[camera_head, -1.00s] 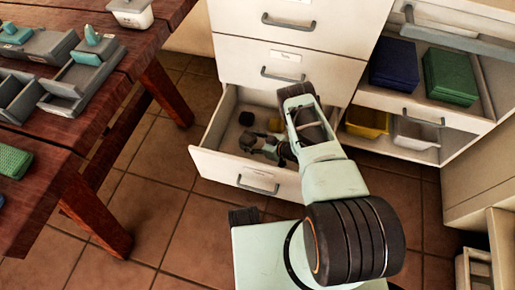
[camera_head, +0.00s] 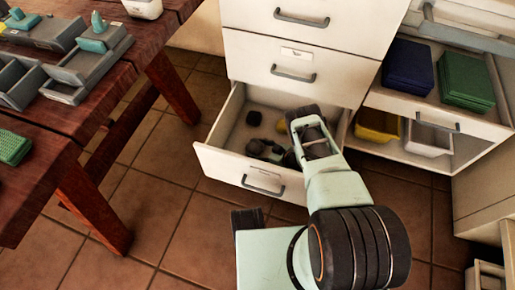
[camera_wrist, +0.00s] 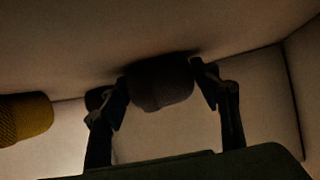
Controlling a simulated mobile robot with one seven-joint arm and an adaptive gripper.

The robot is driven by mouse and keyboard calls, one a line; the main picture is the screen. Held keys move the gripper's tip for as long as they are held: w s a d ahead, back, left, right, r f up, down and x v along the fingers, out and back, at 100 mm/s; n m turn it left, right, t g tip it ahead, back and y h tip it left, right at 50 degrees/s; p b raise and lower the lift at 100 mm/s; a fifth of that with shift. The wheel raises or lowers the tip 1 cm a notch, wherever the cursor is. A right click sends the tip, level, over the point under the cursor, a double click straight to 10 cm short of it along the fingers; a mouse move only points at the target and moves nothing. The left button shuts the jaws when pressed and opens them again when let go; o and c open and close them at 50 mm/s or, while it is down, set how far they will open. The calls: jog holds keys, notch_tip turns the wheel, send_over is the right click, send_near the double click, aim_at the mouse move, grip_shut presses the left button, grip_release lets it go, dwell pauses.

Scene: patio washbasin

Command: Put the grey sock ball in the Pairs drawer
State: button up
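A dark ball, likely the grey sock ball (camera_wrist: 160,85), lies between the two fingers of my gripper (camera_wrist: 162,92) in the wrist view. The fingers are on either side of it, very close; contact is unclear in the dim light. In the head view my gripper (camera_head: 267,150) is down inside the open lower drawer (camera_head: 226,163), and the ball between its fingers is hard to make out. A closed drawer (camera_head: 300,77) directly above carries a small white label, too small to read. Another closed drawer (camera_head: 300,25) is above that.
A mustard ball (camera_wrist: 22,118) lies left of my gripper in the wrist view. Another dark ball (camera_head: 254,117) is farther back in the open drawer. A wooden table (camera_head: 85,110) with grey trays stands at left. An open shelf (camera_head: 430,103) with folded cloths and bins is at right.

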aim_at(260, 148)
jog(key=shift+o, duration=1.3)
jog(key=shift+r, duration=0.1)
jog(key=shift+s+d+r, duration=0.15)
jog(key=shift+d+r, duration=0.05)
jog(key=shift+r, duration=0.05)
jog(key=p+v, duration=0.2)
jog(key=v, duration=0.3)
jog(key=shift+s+d+r+p, duration=0.15)
jog(key=shift+d+r+p, duration=0.05)
jog(key=shift+p, duration=0.2)
jog(key=shift+s+d+r, duration=0.25)
jog(key=shift+s+d, duration=0.2)
